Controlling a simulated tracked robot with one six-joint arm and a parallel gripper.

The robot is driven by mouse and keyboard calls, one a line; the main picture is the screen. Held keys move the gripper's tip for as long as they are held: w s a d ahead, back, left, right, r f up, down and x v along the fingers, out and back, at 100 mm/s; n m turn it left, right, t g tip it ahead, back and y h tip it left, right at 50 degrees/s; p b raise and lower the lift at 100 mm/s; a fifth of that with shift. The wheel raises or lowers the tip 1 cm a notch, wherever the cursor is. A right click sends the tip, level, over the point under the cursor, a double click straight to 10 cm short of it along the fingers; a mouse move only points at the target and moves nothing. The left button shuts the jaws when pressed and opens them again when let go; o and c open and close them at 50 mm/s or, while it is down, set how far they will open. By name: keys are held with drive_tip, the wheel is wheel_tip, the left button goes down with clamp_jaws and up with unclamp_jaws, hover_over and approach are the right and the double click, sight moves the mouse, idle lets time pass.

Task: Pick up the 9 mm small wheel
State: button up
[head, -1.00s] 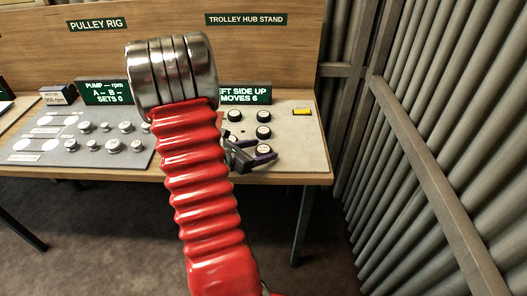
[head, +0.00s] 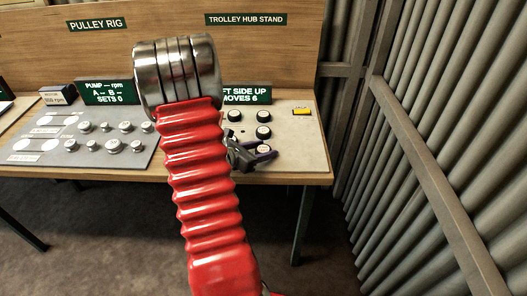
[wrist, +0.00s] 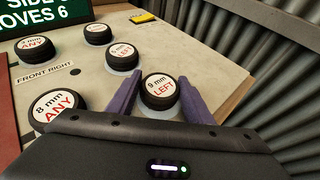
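The 9 mm small wheel (wrist: 160,90) is a black disc with a white top marked "9 mm LEFT". It lies label up on a pale disc at the near part of the grey board (wrist: 218,75). My gripper (wrist: 161,78) is open, with one purple finger on each side of the wheel. I cannot tell whether either finger touches it. In the head view my gripper (head: 252,155) is low over the board's front edge, and the wheel (head: 264,149) shows partly beside the fingers.
Other wheels stand close by: 8 mm ANY (wrist: 54,107), another LEFT wheel (wrist: 122,54) and more ANY wheels (wrist: 97,33). A "FRONT RIGHT" label (wrist: 45,75) lies left. A yellow item (head: 302,111) sits at the back right. A corrugated wall (head: 440,150) stands right of the table.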

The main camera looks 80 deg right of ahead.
sight(263, 149)
drive_tip(key=c, duration=0.6)
drive_tip(key=shift+r, duration=0.15)
drive_tip(key=shift+r, duration=4.9)
